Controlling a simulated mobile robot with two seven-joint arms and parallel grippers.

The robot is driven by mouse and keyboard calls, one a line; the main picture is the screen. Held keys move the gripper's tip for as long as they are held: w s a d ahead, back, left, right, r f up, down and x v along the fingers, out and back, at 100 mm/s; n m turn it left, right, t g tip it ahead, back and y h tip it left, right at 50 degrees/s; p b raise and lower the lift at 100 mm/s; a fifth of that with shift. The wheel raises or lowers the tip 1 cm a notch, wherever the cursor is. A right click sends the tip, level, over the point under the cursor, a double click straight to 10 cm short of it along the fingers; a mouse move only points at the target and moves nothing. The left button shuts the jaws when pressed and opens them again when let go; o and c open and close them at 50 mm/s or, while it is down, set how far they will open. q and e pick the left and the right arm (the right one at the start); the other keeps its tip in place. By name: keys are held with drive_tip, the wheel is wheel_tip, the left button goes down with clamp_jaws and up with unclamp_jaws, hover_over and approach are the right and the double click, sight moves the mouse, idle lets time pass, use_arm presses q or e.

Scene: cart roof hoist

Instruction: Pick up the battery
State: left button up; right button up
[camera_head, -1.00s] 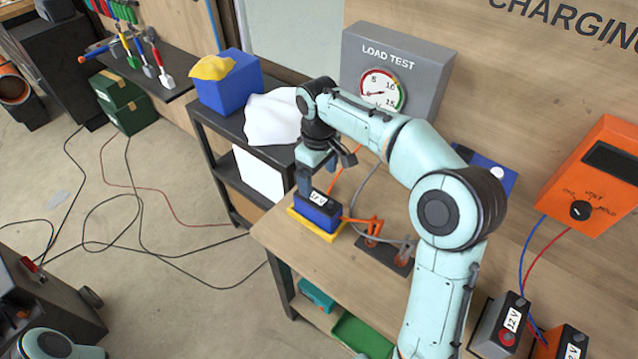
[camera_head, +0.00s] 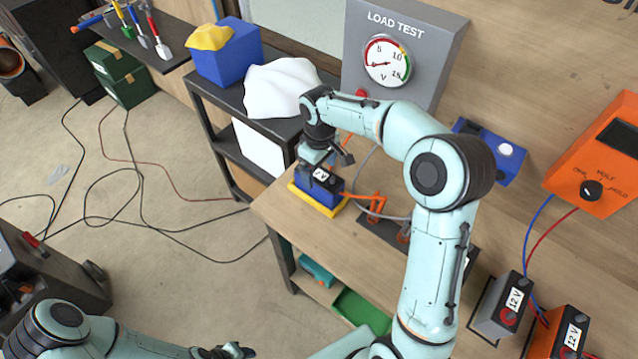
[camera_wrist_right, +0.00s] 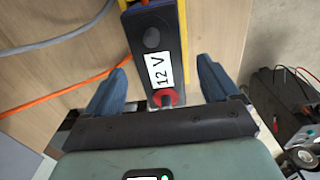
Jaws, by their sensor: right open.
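The blue battery (camera_head: 316,195) with a dark top and a "12 V" label sits upright on a yellow tray (camera_head: 338,211) near the left end of the wooden bench. My right gripper (camera_head: 318,178) is at the battery, partly hiding its top. In the right wrist view the battery (camera_wrist_right: 158,60) lies between the two blue fingers of the right gripper (camera_wrist_right: 160,88), with a gap on each side. Its red terminal is near the palm and its black one farther off. My left gripper (camera_head: 228,351) shows only partly at the bottom edge, away from the bench.
Orange clamps (camera_head: 376,205) and cables lie just right of the battery. The grey load tester (camera_head: 408,90) stands behind. Two other 12 V batteries, one grey (camera_head: 503,308) and one orange (camera_head: 556,335), are at the lower right. A dark shelf cart (camera_head: 228,108) is behind left.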

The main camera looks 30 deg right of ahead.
sight(319, 173)
wheel_tip(319, 173, down, 3)
drive_tip(key=shift+f, duration=0.15)
clamp_jaws()
drive_tip(key=shift+w, duration=0.1)
drive_tip(key=shift+r, duration=0.2)
